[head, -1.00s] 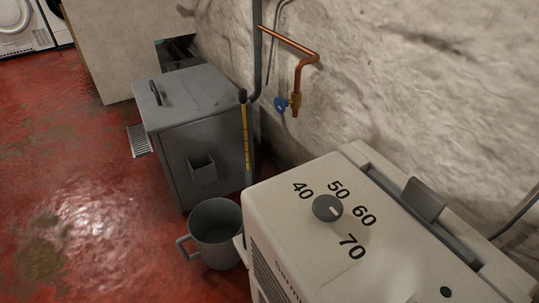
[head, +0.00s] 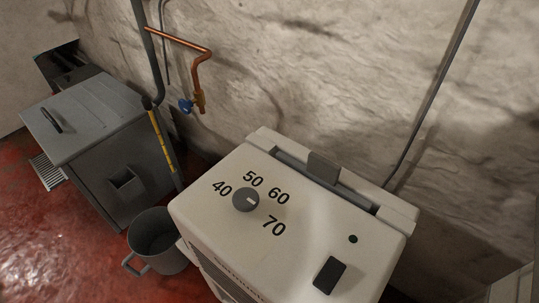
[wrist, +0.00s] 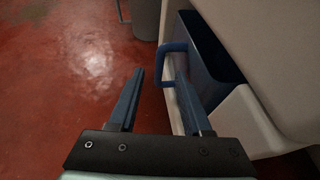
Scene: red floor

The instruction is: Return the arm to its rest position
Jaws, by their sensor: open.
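My gripper (wrist: 154,85) shows in the wrist view with its two dark blue fingers spread apart and nothing between them. Red floor lies beyond the fingertips. The right finger overlaps the picture of a blue handle (wrist: 172,50) on a dark blue container set in a white body; I cannot tell whether they touch. My arm and gripper do not show in the head view.
A white appliance (head: 315,235) with a dial (head: 246,199) marked 40 to 70 stands close in front. A grey mug-shaped bucket (head: 157,243) is left of it, beside a grey metal box (head: 90,115). A copper pipe (head: 185,44) runs along the rough wall (head: 330,80). Red floor (head: 50,240) is open at left.

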